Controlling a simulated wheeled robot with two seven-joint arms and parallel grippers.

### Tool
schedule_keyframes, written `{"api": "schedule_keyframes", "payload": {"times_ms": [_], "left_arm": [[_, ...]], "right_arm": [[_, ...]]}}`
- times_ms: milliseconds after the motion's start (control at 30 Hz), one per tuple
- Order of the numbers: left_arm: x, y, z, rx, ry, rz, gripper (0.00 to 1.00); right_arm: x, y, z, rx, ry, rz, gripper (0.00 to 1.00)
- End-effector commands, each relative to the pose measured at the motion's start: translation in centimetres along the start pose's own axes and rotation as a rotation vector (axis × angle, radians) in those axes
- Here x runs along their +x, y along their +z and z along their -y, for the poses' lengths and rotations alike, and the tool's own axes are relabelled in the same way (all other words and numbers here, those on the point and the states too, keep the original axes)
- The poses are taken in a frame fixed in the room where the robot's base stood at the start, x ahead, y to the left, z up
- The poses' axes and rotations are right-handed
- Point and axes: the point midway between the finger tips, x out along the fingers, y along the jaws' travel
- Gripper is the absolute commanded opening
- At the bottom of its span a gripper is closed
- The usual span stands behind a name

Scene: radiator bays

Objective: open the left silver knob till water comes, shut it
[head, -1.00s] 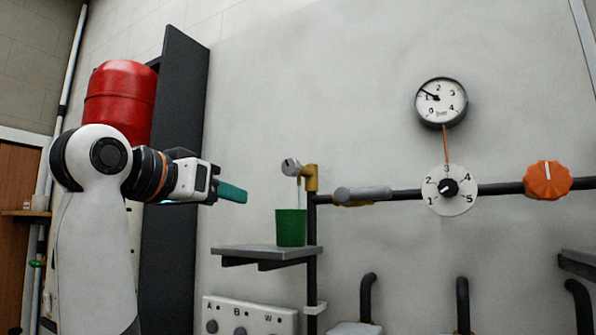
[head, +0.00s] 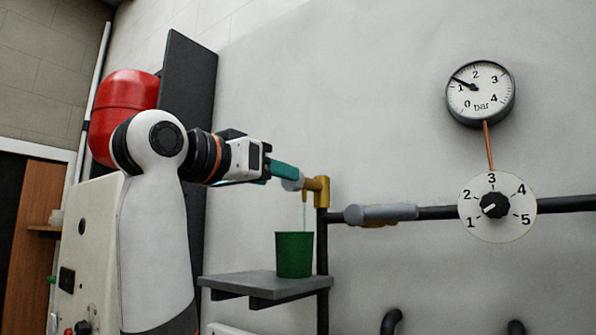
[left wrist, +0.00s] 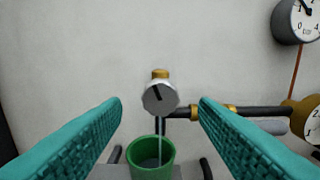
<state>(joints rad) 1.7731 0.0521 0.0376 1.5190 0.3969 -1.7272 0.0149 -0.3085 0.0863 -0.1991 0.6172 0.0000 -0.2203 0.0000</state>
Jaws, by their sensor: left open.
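The silver knob (left wrist: 160,98) with a dark mark sits on a brass tap (head: 320,190) at the left end of the pipe. In the left wrist view the mark tilts from upper left to lower right. A thin stream of water (left wrist: 158,130) runs from the tap into a green cup (head: 294,255) below. My left gripper (head: 285,172) is open with teal fingers, right at the knob in the head view and partly hiding it. In the left wrist view the knob shows between the fingers, apparently not touched. My right gripper is not in view.
The cup stands on a grey shelf (head: 262,283). A grey lever handle (head: 380,214) lies along the pipe to the right, then a numbered dial (head: 497,207) under a pressure gauge (head: 480,93). A red tank (head: 124,105) and dark panel (head: 190,90) stand behind my left arm.

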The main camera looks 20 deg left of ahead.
Motion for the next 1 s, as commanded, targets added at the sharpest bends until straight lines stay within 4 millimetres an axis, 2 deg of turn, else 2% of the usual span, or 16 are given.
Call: {"api": "schedule_keyframes", "payload": {"times_ms": [33,100,300,467,767,1000], "left_arm": [[1.3,0.4,0.1,-0.002,-0.002,-0.006,0.54],[2.6,0.4,0.0,-0.001,-0.001,-0.005,0.54],[5.7,0.3,0.0,-0.001,-0.001,-0.003,0.54],[6.8,0.1,0.0,0.000,0.001,-0.002,0.54],[7.0,-0.1,0.0,0.001,0.001,-0.001,0.54],[7.0,-0.1,0.0,0.000,0.001,-0.001,0.17]], "right_arm": [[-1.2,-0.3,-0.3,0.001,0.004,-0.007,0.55],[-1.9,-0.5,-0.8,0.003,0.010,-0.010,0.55],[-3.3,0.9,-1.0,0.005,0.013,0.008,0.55],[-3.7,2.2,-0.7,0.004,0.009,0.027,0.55],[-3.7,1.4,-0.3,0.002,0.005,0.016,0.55],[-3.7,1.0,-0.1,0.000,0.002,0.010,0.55]]}}
